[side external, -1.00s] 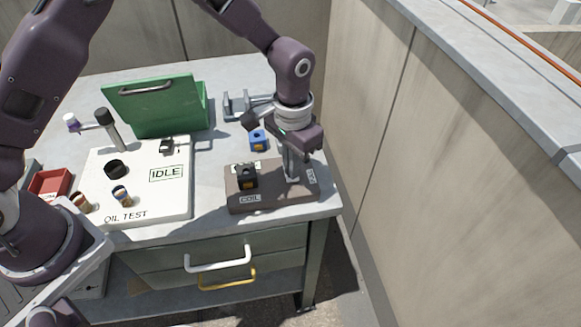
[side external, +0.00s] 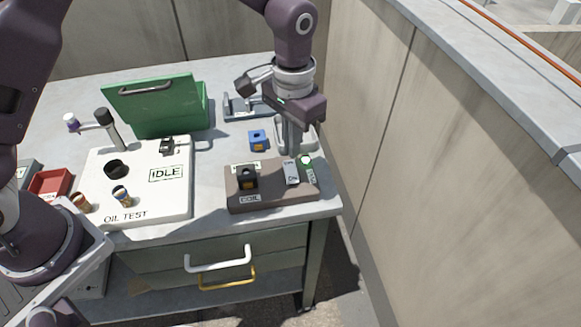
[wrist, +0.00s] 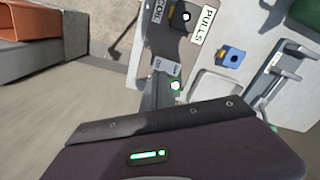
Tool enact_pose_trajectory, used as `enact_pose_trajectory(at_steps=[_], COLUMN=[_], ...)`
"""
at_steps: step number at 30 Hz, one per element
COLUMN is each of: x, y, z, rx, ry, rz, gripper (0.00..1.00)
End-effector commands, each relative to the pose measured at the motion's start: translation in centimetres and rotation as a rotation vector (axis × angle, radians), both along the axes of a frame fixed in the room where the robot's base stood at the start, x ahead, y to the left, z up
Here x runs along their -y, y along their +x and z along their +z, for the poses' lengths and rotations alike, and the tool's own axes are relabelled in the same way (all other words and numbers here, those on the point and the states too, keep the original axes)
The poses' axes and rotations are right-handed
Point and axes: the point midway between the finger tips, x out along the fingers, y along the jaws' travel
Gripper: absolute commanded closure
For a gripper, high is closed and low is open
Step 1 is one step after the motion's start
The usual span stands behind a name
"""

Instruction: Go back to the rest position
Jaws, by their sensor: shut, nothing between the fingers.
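My gripper (side external: 291,138) is shut and empty. It hangs pointing down above the back right of the workbench, just behind the brown block. The brown block (side external: 268,196) carries a black coil piece (side external: 247,177) at its left, a white switch plate (side external: 291,172) and a lit green lamp (side external: 306,160) at its right. In the wrist view my gripper (wrist: 158,98) reaches towards the block, and the green lamp (wrist: 175,86) shows beside the fingers. The fingertips are partly hard to make out there.
A blue block (side external: 257,140) stands left of my gripper. A grey bracket (side external: 240,108) and an open green box (side external: 170,112) lie behind. The white oil test panel (side external: 165,205) reads IDLE. A red bin (side external: 50,184) is at left. A parapet wall (side external: 420,150) rises close on the right.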

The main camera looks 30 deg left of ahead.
Motion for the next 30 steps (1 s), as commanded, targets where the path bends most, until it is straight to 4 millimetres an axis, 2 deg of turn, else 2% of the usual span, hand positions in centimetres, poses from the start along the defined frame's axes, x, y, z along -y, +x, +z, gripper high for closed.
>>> enact_pose_trajectory(at_steps=[8,10,11,14,15,17,18,20,21,25,27,30], x=[0.0,-0.3,-0.7,-3.4,-4.9,-7.2,-8.6,-10.5,-11.6,-14.0,-14.7,-15.1], y=[0.0,-0.1,-0.3,-2.0,-3.4,-6.2,-8.2,-11.5,-13.8,-20.3,-22.7,-24.6], z=[0.2,1.0,1.9,7.3,9.9,13.3,15.2,17.2,18.2,18.9,18.4,17.7], rx=[0.000,0.008,0.019,0.083,0.117,0.171,0.208,0.263,0.299,0.403,0.444,0.477], ry=[0.000,-0.003,-0.007,-0.029,-0.039,-0.051,-0.058,-0.065,-0.069,-0.071,-0.069,-0.066], rz=[0.000,0.005,0.010,0.046,0.066,0.096,0.116,0.146,0.165,0.217,0.236,0.253], gripper=[1.00,1.00,1.00,1.00,1.00,1.00,1.00,1.00,1.00,1.00,1.00,1.00])
